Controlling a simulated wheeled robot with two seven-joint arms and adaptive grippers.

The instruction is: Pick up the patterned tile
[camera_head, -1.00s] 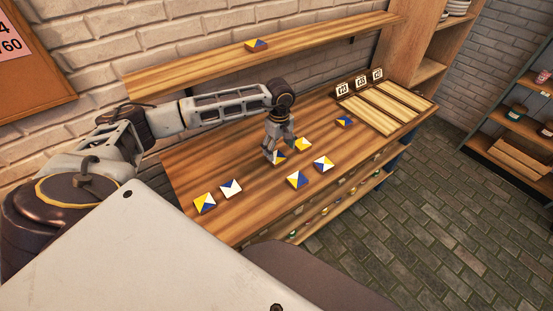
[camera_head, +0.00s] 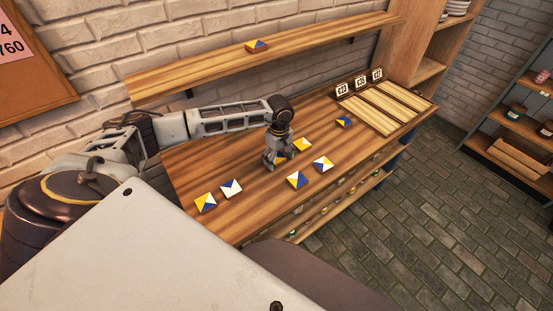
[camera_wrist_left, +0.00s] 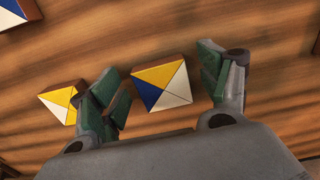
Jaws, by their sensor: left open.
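Several patterned tiles in yellow, white and blue triangles lie on the wooden table. My left gripper (camera_head: 277,163) is open and low over the table around the middle. One tile (camera_head: 282,157) is partly hidden behind it. In the left wrist view this tile (camera_wrist_left: 162,84), yellow, blue and white, lies between the open green-padded fingers (camera_wrist_left: 165,88) with a gap on its right. Other tiles are a yellow and white one (camera_head: 302,145), a blue and yellow one (camera_head: 297,180), a white and blue one (camera_head: 323,163) and one farther back (camera_head: 344,121). My right gripper is not seen.
Two tiles lie at the table's front left, one yellow and blue (camera_head: 205,203), one mostly white (camera_head: 231,188). A wooden tray (camera_head: 411,98) with slots and several marked blocks (camera_head: 360,82) stand at the far right end. A wall shelf (camera_head: 190,75) above holds another tile (camera_head: 257,46).

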